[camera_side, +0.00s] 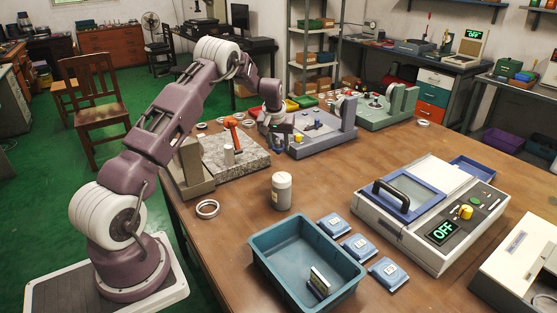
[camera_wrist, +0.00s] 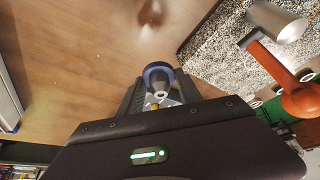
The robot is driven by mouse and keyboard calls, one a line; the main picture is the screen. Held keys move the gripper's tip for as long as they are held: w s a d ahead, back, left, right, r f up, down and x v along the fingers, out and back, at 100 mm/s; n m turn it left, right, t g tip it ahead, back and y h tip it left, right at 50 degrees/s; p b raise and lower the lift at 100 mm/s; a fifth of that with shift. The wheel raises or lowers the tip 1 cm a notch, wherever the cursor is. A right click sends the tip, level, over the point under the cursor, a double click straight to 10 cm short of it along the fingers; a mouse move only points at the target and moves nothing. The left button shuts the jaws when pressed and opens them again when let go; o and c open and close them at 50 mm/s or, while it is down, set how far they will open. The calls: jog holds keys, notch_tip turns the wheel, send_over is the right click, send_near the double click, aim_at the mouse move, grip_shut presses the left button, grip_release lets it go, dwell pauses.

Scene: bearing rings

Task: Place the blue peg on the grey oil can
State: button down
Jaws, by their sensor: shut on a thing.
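My gripper (camera_side: 279,143) is above the table between the stone slab and the grey-blue fixture. In the wrist view, my gripper's fingers (camera_wrist: 160,92) are shut on a blue round piece, seen end-on with a pale middle, which I take as the blue peg (camera_wrist: 154,70). Its far end is hidden, and it cannot be made out in the side view. A grey lidded can (camera_side: 282,191), likely the grey oil can, stands upright on the table nearer the side camera, apart from my gripper.
A stone slab (camera_side: 248,164) carries a grey cylinder (camera_side: 228,155) and an orange lever (camera_side: 233,130). A teal tray (camera_side: 263,246), several blue packets (camera_side: 333,226) and a white machine (camera_side: 408,238) stand in front. A metal ring (camera_side: 207,208) lies near the left edge.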

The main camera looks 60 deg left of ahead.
jog(key=s+d+r, duration=0.2)
jog(key=d+r, duration=0.5)
notch_tip(320, 180, up, 5)
send_over(283, 173)
jog(key=f, duration=0.3)
jog(key=s+d+f, duration=0.1)
jog(key=f, duration=0.5)
jog(key=shift+s+d, duration=0.2)
jog(key=shift+d, duration=0.05)
jog(key=shift+f, duration=0.4)
jog(key=shift+f, duration=0.15)
jog(key=c, duration=0.8)
grip_release()
